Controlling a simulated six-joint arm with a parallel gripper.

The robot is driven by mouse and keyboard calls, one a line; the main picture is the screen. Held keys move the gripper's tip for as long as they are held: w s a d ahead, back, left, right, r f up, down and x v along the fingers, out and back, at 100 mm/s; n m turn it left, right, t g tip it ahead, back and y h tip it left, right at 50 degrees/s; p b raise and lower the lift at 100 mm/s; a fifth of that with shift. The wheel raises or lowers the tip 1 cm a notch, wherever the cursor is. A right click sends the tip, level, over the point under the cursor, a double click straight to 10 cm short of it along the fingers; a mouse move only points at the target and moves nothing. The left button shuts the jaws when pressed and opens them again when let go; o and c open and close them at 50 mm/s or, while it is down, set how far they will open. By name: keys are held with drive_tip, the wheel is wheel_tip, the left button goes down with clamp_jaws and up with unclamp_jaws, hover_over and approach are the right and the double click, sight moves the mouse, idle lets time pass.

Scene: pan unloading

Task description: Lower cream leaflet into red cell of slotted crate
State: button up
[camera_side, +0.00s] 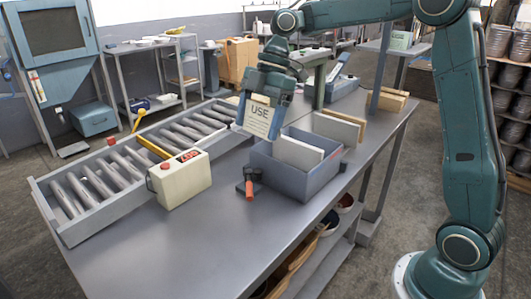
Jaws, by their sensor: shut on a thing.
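My gripper (261,108) is shut on the cream leaflet (259,119), which has "USE" printed at its top. The leaflet hangs slightly tilted, above or just behind the left end of the slotted crate (282,178); its exact distance from the crate is hard to tell. The crate is blue-grey and stands on the metal table. A white panel (298,153) stands upright inside it.
A small orange-handled tool (249,188) lies before the crate. White and brown boards (337,127) stand behind it. The table's front (200,247) is clear.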

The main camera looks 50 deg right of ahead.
drive_tip(key=d+f, duration=0.3)
drive_tip(key=d, duration=0.8)
drive_tip(key=w+d+f, duration=0.1)
drive_tip(key=d+f, duration=0.2)
drive_tip(key=d, duration=0.9)
drive_tip(key=shift+w+d+f, duration=0.25)
drive_tip(key=shift+d+f, duration=0.05)
drive_tip(key=shift+f, duration=0.1)
drive_tip(key=shift+a, duration=0.4)
drive_tip(key=shift+f, duration=0.1)
drive_tip(key=shift+f, duration=4.45)
drive_tip(key=shift+f, duration=0.7)
